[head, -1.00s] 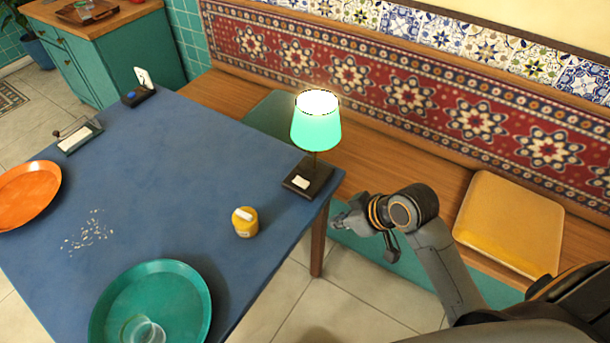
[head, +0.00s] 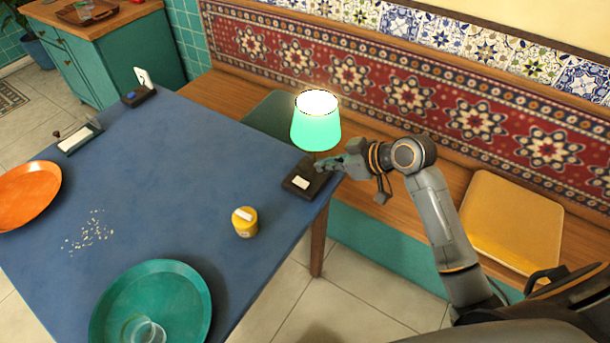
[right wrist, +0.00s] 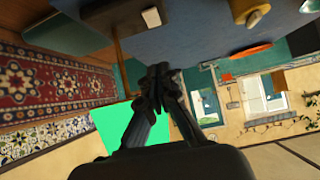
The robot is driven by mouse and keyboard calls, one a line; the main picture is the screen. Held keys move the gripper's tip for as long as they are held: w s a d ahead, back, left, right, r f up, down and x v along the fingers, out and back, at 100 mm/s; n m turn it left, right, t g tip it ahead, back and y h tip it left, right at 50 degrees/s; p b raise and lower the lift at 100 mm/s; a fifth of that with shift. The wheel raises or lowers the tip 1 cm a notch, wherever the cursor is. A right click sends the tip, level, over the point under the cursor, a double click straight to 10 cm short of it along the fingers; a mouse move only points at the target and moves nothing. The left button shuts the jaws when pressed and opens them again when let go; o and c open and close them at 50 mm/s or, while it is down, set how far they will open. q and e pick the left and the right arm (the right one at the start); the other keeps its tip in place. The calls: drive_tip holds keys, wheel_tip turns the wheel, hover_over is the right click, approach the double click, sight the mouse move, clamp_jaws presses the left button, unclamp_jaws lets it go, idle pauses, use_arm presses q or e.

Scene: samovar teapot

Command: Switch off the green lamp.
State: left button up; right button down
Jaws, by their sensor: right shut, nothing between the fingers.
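The green lamp (head: 316,130) stands at the right corner of the blue table, and its shade glows. Its dark square base (head: 315,190) carries a white switch (head: 300,183) on the near side. My right gripper (head: 322,165) is shut and empty, just below the shade and above the base, close to the lamp's stem. In the right wrist view the shut fingertips (right wrist: 158,72) show in front of the green shade (right wrist: 115,122), with the white switch (right wrist: 151,17) near the top. Whether the fingers touch the lamp cannot be told. My left gripper is not in view.
A yellow jar (head: 245,222) stands near the lamp on the blue table (head: 180,170). A bench with a yellow cushion (head: 510,220) runs behind the table.

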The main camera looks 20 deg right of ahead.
hover_over(305, 184)
wheel_tip(305, 184, down, 5)
drive_tip(key=shift+r, duration=0.15)
wheel_tip(305, 184, down, 2)
drive_tip(key=shift+f, duration=0.8)
drive_tip(key=shift+w+r+p, duration=0.1)
drive_tip(key=shift+r+p, duration=0.05)
drive_tip(key=shift+p, duration=0.75)
drive_tip(key=shift+a+f+b, duration=0.1)
drive_tip(key=shift+f+b, duration=0.2)
drive_tip(key=shift+r, duration=0.1)
